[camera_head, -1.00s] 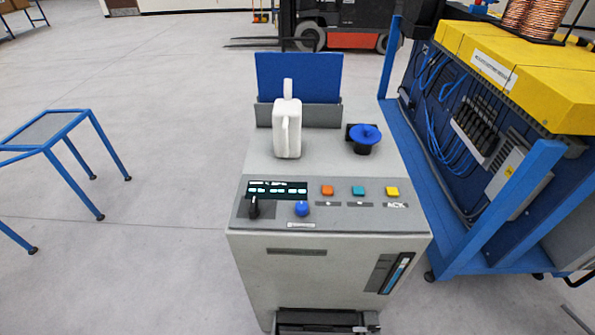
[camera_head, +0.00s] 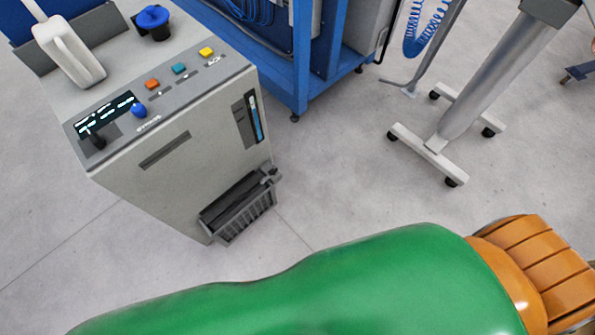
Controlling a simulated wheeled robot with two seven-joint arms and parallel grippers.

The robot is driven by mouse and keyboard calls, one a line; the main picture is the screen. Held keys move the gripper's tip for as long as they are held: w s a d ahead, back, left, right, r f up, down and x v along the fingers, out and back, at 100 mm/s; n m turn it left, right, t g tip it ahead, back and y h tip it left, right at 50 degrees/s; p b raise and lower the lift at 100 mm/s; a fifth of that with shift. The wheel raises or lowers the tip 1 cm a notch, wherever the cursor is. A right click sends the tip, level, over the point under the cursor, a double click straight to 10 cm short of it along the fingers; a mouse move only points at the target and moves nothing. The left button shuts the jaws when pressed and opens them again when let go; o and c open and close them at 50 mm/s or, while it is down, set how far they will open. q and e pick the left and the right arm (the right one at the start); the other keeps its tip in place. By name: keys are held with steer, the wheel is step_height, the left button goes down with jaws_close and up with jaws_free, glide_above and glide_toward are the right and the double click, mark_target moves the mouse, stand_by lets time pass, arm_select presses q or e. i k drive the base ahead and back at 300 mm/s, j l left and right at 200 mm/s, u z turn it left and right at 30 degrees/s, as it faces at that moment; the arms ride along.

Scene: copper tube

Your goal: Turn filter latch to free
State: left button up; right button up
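The grey machine cabinet (camera_head: 180,150) stands at the upper left, seen at a slant. A dark ribbed filter unit (camera_head: 240,212) juts from low on its front. A small dark part (camera_head: 268,175) at the filter's upper right end looks like the latch. It is too small to tell which way it is turned.
A blue frame (camera_head: 307,60) stands behind the cabinet, at its right. A wheeled stand (camera_head: 440,145) is at the upper right. Grey floor (camera_head: 330,175) lies clear between cabinet and stand. The floor along the bottom edge is hidden.

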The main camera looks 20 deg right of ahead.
mark_target(273, 171)
steer(key=i+l+u, duration=0.1)
steer(key=i+u, duration=0.15)
steer(key=i, duration=0.65)
